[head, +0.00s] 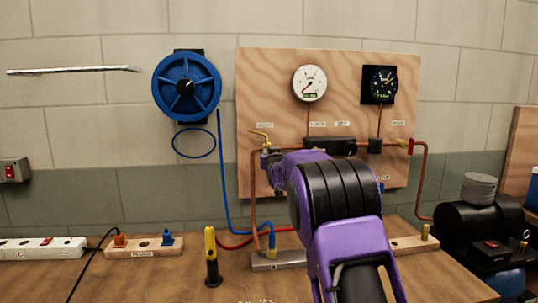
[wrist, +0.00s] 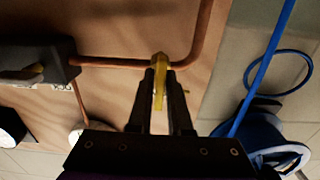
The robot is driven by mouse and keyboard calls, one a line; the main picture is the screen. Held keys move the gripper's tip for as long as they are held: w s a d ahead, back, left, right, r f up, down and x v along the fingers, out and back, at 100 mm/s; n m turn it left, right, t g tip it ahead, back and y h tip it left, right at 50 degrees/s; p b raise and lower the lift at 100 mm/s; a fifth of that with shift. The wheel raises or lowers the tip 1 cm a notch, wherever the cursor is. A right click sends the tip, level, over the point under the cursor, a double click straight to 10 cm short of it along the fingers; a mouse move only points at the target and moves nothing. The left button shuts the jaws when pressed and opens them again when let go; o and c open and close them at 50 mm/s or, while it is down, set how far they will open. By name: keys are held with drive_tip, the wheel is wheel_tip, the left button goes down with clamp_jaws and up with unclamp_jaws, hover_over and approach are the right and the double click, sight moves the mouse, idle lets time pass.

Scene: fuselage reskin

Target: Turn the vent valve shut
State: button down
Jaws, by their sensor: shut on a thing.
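The vent valve appears to be the yellow-handled valve (head: 261,137) at the upper left corner of the copper pipe on the wooden board; its small label is too blurred to read surely. In the wrist view its yellow handle (wrist: 159,80) stands between the two black fingers of my gripper (wrist: 160,95), which is shut on it. The handle lies roughly along the fingers, across the horizontal pipe. In the head view my purple wrist covers the lower middle of the board and hides most of the gripper.
A blue hose reel (head: 187,87) hangs left. A yellow-and-black tool (head: 211,257) stands on the bench (head: 150,282). A black compressor (head: 480,228) is at right.

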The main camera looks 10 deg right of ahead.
drive_tip(key=c, duration=0.9)
unclamp_jaws()
drive_tip(key=s+b, duration=0.1)
drive_tip(key=s, duration=1.6)
drive_tip(key=shift+s+b, duration=0.2)
drive_tip(key=shift+b, duration=0.15)
drive_tip(key=shift+r, duration=0.1)
